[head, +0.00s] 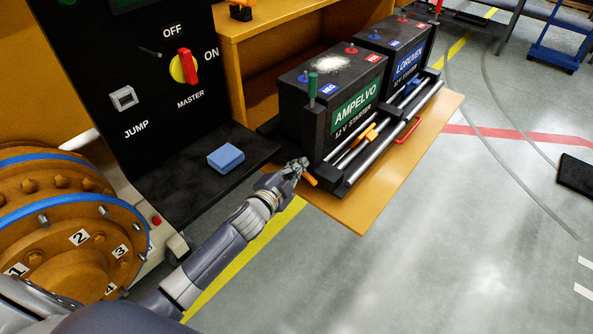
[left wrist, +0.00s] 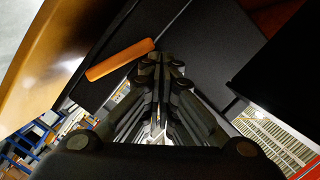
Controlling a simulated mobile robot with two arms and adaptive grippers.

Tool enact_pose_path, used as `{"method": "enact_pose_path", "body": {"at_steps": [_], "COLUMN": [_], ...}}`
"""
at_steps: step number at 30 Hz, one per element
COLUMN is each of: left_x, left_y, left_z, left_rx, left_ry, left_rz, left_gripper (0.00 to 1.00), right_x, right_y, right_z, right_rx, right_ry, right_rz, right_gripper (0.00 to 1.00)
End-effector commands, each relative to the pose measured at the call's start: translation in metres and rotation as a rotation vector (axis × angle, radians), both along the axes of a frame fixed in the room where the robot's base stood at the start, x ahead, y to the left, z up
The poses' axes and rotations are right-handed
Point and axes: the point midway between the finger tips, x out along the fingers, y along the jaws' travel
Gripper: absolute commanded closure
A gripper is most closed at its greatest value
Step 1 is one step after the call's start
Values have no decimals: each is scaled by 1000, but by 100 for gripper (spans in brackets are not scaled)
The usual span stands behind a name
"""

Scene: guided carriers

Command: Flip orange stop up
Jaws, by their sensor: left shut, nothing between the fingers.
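The orange stop (head: 310,180) is a short orange bar low at the near end of the black battery tray. It also shows in the left wrist view (left wrist: 120,60), beside and just beyond the fingertips. My left gripper (head: 302,163) is shut and empty, close by the stop at the tray's near left corner. In the left wrist view its fingertips (left wrist: 161,62) are just right of the stop's end; I cannot tell whether they touch it. The stop lies low, roughly along the board. The right gripper is not in view.
Two black batteries, AMPELVO (head: 328,91) and LORUVEN (head: 398,60), stand behind the rails on a wooden board (head: 356,215). An orange piece (head: 366,135) sits on the rails, with a red handle (head: 407,131) nearby. A blue block (head: 226,157) lies on the black ledge.

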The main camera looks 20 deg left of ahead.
Motion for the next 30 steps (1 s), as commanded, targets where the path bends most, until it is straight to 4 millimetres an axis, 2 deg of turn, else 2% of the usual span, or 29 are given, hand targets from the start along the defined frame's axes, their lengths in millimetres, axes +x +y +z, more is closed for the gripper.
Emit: {"method": "enact_pose_path", "body": {"at_steps": [5, 12, 30], "left_x": [6, 8, 9], "left_y": [6, 12, 15], "left_z": [-8, -15, -19], "left_rx": [2, 2, 2], "left_ry": [-2, -2, -2], "left_rz": [0, -1, -1], "left_gripper": [100, 100, 100], "right_x": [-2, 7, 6], "right_y": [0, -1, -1], "right_z": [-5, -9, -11], "right_rx": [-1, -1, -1], "right_ry": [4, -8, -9], "right_rz": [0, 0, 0], "right_gripper": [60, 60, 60]}}
